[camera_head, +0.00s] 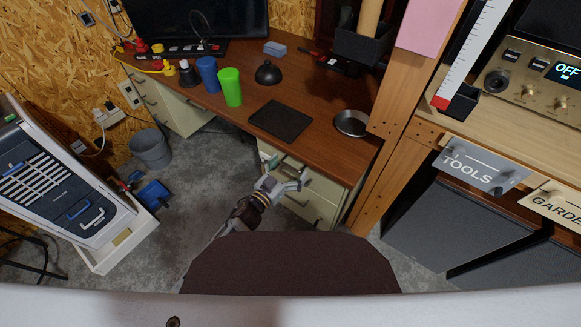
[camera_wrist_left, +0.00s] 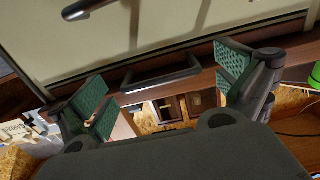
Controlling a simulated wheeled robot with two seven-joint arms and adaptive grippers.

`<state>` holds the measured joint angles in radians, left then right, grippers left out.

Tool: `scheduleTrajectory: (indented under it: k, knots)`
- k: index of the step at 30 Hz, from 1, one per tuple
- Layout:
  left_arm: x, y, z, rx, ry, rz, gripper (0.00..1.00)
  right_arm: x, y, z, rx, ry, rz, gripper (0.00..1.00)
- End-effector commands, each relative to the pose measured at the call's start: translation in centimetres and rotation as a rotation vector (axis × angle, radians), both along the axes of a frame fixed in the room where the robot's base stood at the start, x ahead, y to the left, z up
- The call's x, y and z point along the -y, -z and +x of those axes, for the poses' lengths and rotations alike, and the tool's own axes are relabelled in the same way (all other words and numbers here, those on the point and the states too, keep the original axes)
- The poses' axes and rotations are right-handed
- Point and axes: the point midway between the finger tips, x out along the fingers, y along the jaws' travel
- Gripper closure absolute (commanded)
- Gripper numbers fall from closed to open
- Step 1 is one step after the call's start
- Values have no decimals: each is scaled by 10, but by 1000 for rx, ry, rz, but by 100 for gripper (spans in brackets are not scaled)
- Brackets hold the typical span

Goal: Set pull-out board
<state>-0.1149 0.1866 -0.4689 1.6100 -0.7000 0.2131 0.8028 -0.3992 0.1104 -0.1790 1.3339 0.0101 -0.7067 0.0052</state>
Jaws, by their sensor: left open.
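The wooden desk (camera_head: 315,110) stands ahead with a cream drawer unit (camera_head: 325,190) under its right side. In the left wrist view a dark bar handle (camera_wrist_left: 160,81) sits on a brown strip beside the cream drawer front (camera_wrist_left: 180,30). I cannot tell for sure that this strip is the pull-out board's front edge. My left gripper (camera_head: 288,171) is at the drawer unit, just below the desk's front edge. Its green-padded fingers (camera_wrist_left: 165,86) are spread wide, with the handle between them in the picture and nothing gripped. My right gripper is in neither view.
On the desk are a black mat (camera_head: 281,121), a green cup (camera_head: 230,88), a blue cup (camera_head: 208,74), a black dome (camera_head: 268,73) and a metal bowl (camera_head: 351,123). A wooden post (camera_head: 380,150) stands right of the drawers. Floor is free left of them.

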Motion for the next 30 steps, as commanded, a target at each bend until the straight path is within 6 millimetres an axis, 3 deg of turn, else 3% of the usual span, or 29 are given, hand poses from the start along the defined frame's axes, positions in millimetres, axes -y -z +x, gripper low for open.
scheduleTrajectory:
  k: [13, 30]
  knots:
    - [4, 0, 4, 0, 1, 0, 0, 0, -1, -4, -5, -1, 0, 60]
    - [4, -1, 4, 1, 1, -1, 72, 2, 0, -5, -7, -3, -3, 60]
